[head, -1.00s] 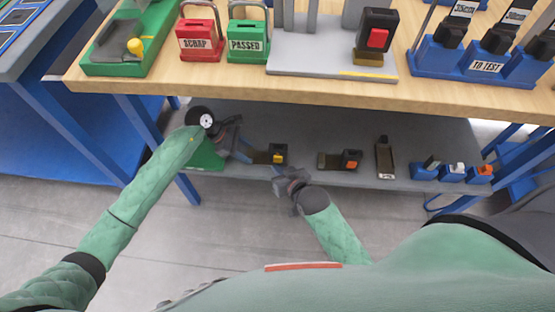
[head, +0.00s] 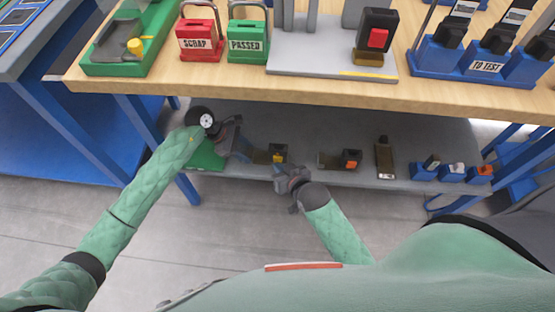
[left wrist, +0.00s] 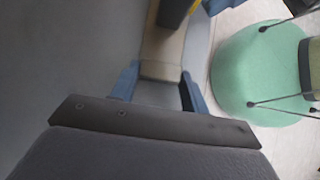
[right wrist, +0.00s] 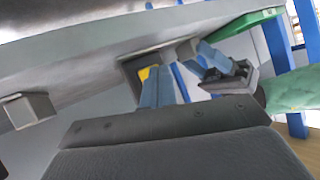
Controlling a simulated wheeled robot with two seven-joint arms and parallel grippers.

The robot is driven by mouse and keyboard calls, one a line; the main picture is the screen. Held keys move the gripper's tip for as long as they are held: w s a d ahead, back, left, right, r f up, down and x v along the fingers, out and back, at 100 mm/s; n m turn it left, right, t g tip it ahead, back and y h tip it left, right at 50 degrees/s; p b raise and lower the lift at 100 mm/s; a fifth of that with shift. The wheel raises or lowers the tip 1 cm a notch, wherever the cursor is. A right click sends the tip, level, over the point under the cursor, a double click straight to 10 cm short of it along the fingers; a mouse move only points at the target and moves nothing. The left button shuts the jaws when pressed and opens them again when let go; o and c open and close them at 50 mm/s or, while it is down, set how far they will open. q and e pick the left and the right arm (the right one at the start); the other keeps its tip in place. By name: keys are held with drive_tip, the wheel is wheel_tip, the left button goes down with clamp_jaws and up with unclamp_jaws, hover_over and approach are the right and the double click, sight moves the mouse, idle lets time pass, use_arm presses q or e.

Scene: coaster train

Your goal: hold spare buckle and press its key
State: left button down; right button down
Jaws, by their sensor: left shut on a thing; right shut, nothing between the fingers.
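The spare buckle (head: 277,153) has a dark body, a yellow key and a tan metal strip. It is at the lower shelf's front. My left gripper (head: 250,156) is shut on the buckle's tan strip (left wrist: 162,52), left of the body. The left wrist view shows the strip between the blue fingers. My right gripper (head: 279,170) is shut and empty, just in front of the buckle. In the right wrist view its fingertips (right wrist: 160,72) overlap the yellow key (right wrist: 147,73). I cannot tell whether they touch it.
The lower shelf (head: 310,140) also holds an orange-key buckle (head: 350,158), a tan-and-dark part (head: 384,158) and blue holders (head: 452,172) to the right. A green tray (head: 206,156) lies at left. The wooden tabletop (head: 240,92) overhangs the shelf.

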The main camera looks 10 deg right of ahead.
drive_tip(key=shift+w+d, duration=0.15)
drive_tip(key=shift+w, duration=0.25)
idle(0.4)
drive_tip(key=shift+s, duration=0.1)
drive_tip(key=shift+s+a, duration=0.3)
drive_tip(key=shift+s, duration=0.5)
drive_tip(key=shift+s+a, duration=0.25)
drive_tip(key=shift+s, duration=0.55)
drive_tip(key=shift+s+a, duration=0.25)
drive_tip(key=shift+s, duration=0.5)
drive_tip(key=shift+s+a, duration=0.25)
drive_tip(key=shift+s, duration=0.55)
use_arm(q)
drive_tip(key=c, duration=0.6)
unclamp_jaws()
drive_tip(key=shift+c, duration=0.2)
